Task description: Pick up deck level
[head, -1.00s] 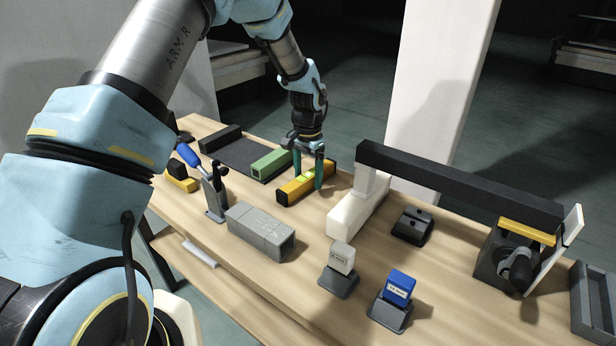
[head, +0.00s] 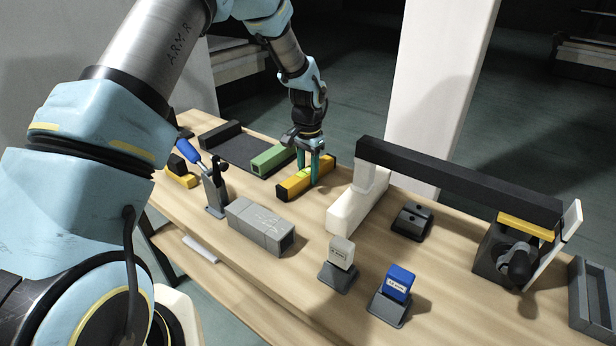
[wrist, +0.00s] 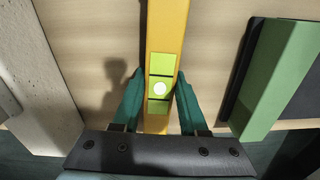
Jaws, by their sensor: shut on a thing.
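The deck level is a yellow-orange bar with a light green window (wrist: 160,65) on its top. In the head view the yellow level (head: 291,188) lies along the wooden table near its far edge. My gripper (head: 309,178) points down at it, with its teal fingers on either side of the bar's middle. In the wrist view my gripper (wrist: 158,100) is shut on the level, one finger against each side, near the green window. I cannot tell any gap between the level and the table.
A green bar (head: 272,160) lies on a dark mat (head: 238,150) left of the level. A white block (head: 350,212) under a long black beam (head: 455,185) stands to the right. A grey box (head: 260,228) lies in front. Bare table separates them.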

